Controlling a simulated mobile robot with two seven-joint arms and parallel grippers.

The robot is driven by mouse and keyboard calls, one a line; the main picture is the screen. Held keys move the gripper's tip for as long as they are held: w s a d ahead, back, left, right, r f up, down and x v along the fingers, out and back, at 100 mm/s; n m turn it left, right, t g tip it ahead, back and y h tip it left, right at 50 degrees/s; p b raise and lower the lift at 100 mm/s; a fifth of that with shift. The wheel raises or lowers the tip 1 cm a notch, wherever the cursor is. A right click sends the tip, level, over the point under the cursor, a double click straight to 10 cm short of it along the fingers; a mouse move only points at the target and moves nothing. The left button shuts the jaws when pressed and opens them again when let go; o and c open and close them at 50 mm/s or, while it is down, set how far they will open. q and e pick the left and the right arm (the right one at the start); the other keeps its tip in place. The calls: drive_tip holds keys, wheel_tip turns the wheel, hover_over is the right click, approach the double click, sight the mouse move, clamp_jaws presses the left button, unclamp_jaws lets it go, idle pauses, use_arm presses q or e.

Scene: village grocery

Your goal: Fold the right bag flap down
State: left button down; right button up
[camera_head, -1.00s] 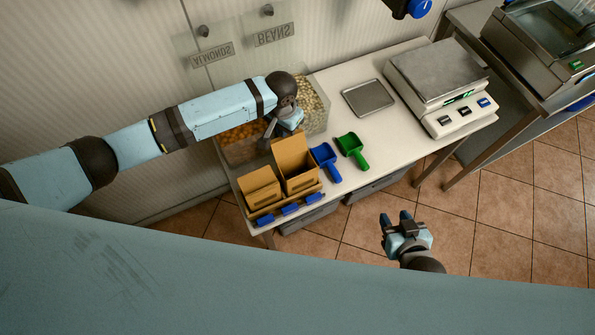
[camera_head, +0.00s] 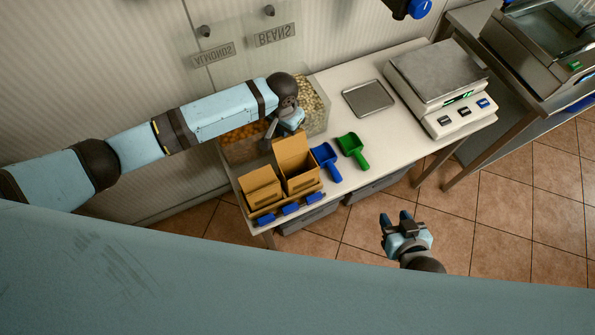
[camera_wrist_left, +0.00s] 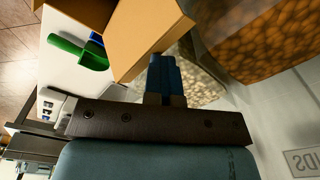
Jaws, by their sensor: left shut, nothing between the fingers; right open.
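Two brown paper bags stand side by side in a holder at the table's near left end. The right bag (camera_head: 299,179) has its tall flap (camera_head: 291,146) standing up at the back. The left bag (camera_head: 262,192) has a lower top edge. My left gripper (camera_head: 275,133) is shut and empty just behind the right bag's flap; I cannot tell whether it touches. In the left wrist view its shut fingers (camera_wrist_left: 165,77) are beside the brown flap (camera_wrist_left: 146,32). My right gripper (camera_head: 395,219) is open and empty, over the floor in front of the table.
A blue scoop (camera_head: 326,161) and a green scoop (camera_head: 352,149) lie right of the bags. Clear bins of almonds (camera_head: 240,145) and beans (camera_head: 313,105) stand behind. A metal tray (camera_head: 369,98) and a scale (camera_head: 436,72) are further right. Blue clips (camera_head: 290,208) line the holder's front.

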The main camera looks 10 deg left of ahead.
sight(284, 140)
use_arm(q)
drive_tip(key=shift+s+f, duration=0.35)
drive_tip(key=shift+f, duration=0.35)
drive_tip(key=shift+s+f, duration=0.35)
drive_tip(key=shift+f, duration=0.4)
drive_tip(key=shift+s+f, duration=0.1)
drive_tip(key=shift+f, duration=0.35)
wheel_tip(284, 140, up, 6)
drive_tip(key=w+a, duration=0.1)
drive_tip(key=w, duration=0.1)
drive_tip(key=shift+w+r, duration=0.15)
drive_tip(key=shift+w, duration=0.1)
